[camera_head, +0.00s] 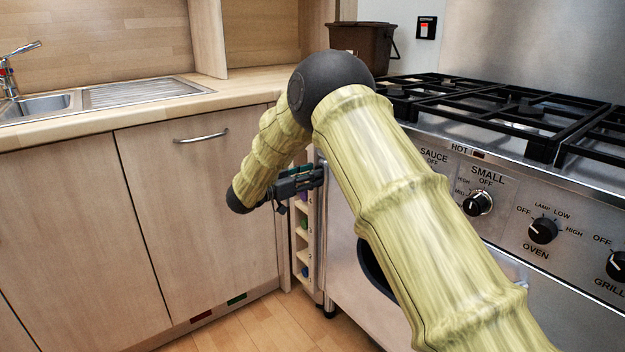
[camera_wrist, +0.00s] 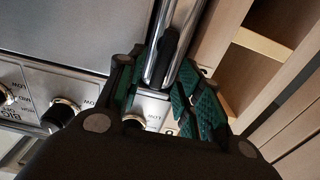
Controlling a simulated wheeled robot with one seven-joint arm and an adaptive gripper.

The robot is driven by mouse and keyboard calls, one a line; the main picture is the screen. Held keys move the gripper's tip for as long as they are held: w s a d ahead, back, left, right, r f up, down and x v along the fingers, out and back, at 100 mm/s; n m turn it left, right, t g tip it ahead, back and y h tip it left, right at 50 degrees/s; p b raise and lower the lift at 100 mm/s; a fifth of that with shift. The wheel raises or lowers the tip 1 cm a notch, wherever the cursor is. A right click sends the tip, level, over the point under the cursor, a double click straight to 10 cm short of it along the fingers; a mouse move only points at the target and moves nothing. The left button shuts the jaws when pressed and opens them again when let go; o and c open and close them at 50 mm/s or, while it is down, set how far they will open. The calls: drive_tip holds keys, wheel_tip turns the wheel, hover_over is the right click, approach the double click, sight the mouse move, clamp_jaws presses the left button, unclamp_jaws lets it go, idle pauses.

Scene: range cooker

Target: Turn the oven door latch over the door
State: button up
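My gripper (camera_head: 312,177) is at the left front edge of the cooker in the head view, beside the narrow wooden rack. In the wrist view its two green-padded fingers (camera_wrist: 165,88) are apart. A bright metal bar with a dark rounded end piece (camera_wrist: 168,52) shows between and beyond them; I cannot tell whether this is the latch or whether the fingers touch it. The oven front (camera_head: 343,235) is steel, with a dark oval window (camera_head: 375,268) partly covered by my arm. My arm hides much of the door in the head view, and I cannot make out the latch there.
Control knobs (camera_head: 543,230) line the panel under the black hob grates (camera_head: 500,105). A wooden rack (camera_head: 302,240) stands between the cooker and the cupboard (camera_head: 200,210). A brown bin (camera_head: 362,42) stands on the worktop behind my arm. Bare floor (camera_head: 255,325) lies in front.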

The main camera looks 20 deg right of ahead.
drive_tip(key=shift+w+d, duration=0.15)
drive_tip(key=shift+d, duration=0.25)
clamp_jaws()
